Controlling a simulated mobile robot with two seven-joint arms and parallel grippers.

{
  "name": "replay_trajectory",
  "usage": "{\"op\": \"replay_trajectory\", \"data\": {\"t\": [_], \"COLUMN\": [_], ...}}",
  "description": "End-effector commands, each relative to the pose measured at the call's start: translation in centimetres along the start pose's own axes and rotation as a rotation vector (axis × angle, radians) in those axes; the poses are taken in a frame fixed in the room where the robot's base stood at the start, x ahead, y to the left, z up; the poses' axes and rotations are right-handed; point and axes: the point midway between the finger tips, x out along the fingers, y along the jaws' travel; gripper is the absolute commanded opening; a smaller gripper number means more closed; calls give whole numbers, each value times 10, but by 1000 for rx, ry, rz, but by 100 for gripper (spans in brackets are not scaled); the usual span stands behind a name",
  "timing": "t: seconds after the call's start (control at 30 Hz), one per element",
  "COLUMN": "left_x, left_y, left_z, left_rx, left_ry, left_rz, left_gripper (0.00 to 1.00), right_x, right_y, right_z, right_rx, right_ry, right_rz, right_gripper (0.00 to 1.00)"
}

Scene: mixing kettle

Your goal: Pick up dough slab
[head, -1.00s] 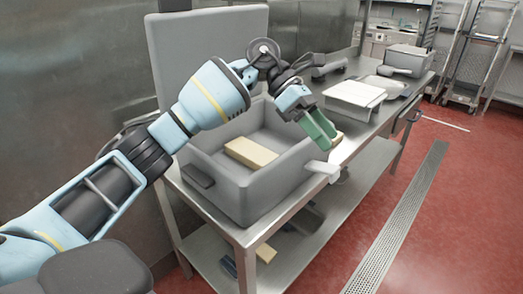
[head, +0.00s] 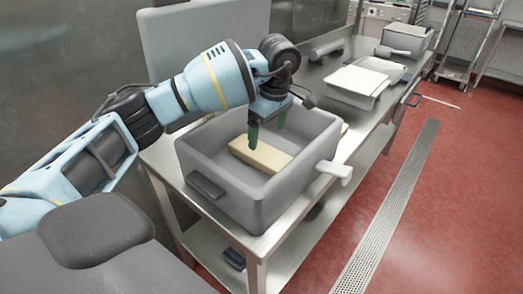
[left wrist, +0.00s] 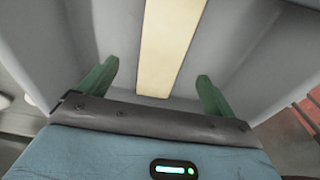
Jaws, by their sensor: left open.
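The dough slab (head: 262,155) is a pale yellow block lying flat on the floor of a grey bin (head: 232,205). In the left wrist view the slab (left wrist: 170,45) runs lengthwise between and beyond my fingertips. My left gripper (head: 267,134) is open and empty, pointing down inside the bin's opening. Its green fingers (left wrist: 158,82) stand on either side of the slab's line, apart from it. In the head view the near finger overlaps the slab's far left end. I cannot tell the exact height above the slab. My right gripper is not in view.
The bin stands on a steel table (head: 330,180), with a white handle (head: 335,171) sticking out at its right. A pale tray (head: 357,83) and a grey container (head: 404,38) stand farther back.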

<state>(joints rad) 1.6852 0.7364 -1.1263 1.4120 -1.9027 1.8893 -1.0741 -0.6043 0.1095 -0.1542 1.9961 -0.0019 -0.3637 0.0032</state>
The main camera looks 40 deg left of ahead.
Motion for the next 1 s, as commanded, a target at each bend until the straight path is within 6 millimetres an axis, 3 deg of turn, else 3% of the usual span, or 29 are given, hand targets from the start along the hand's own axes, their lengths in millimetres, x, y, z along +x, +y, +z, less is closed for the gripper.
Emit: {"op": "replay_trajectory", "data": {"t": [0.33, 0.57, 0.83, 1.0], "left_x": [25, 33, 68, 79], "left_y": [0, 0, 1, 1], "left_z": [0, -1, -5, -5], "left_rx": [-2, -3, -3, -3], "left_ry": [-4, -5, -5, -5], "left_rz": [-3, -3, -2, 0], "left_gripper": [91, 91, 91, 91], "right_x": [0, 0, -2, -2], "right_y": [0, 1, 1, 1], "right_z": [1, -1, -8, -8], "right_rx": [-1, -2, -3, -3], "right_ry": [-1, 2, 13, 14], "right_rz": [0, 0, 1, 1], "right_gripper": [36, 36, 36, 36]}}
